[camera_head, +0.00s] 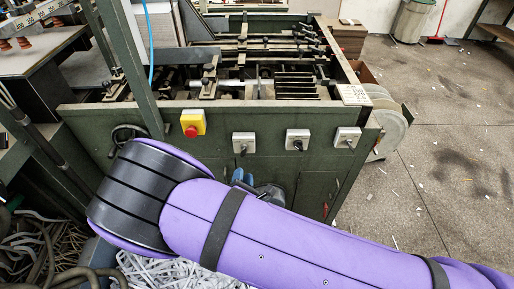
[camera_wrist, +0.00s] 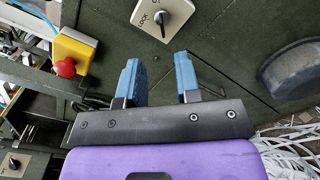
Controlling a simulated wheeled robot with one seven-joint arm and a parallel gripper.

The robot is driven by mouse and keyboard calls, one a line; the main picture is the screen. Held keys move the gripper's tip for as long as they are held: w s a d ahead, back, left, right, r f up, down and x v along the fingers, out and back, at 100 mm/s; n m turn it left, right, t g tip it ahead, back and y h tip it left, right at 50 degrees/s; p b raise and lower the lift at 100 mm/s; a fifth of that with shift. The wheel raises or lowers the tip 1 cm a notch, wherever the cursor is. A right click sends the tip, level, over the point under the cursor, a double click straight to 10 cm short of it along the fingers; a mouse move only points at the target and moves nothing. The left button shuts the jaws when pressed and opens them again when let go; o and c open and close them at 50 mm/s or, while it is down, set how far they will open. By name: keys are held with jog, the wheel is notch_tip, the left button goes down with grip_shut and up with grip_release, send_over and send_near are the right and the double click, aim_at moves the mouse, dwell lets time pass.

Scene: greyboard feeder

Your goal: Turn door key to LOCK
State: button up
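The door key is a dark knob on a pale square plate (camera_wrist: 178,24), cut off by the top edge of the wrist view. "LOCK" is printed left of the knob, and part of another label shows above. Which label the knob points to is unclear. The plate just above my fingertips in the head view (camera_head: 243,142) appears to be the same one. My gripper (camera_wrist: 158,68) has two blue fingers, spread apart with nothing between them. It stands short of the knob, not touching it. In the head view, my purple arm partly hides my gripper (camera_head: 240,177).
A red emergency stop on a yellow box (camera_head: 192,122) is left of the plate. Two similar switches (camera_head: 297,139) (camera_head: 347,139) sit to the right on the green machine panel (camera_head: 270,113). White shreds (camera_head: 180,272) and tangled hoses (camera_head: 45,250) lie below. The floor at right is open.

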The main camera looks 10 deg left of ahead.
aim_at(244, 152)
jog(key=x, duration=1)
jog(key=shift+w+a+f, duration=0.1)
jog(key=shift+w+f, duration=0.1)
jog(key=shift+w, duration=0.15)
jog(key=c, duration=0.5)
jog(key=shift+c, duration=0.2)
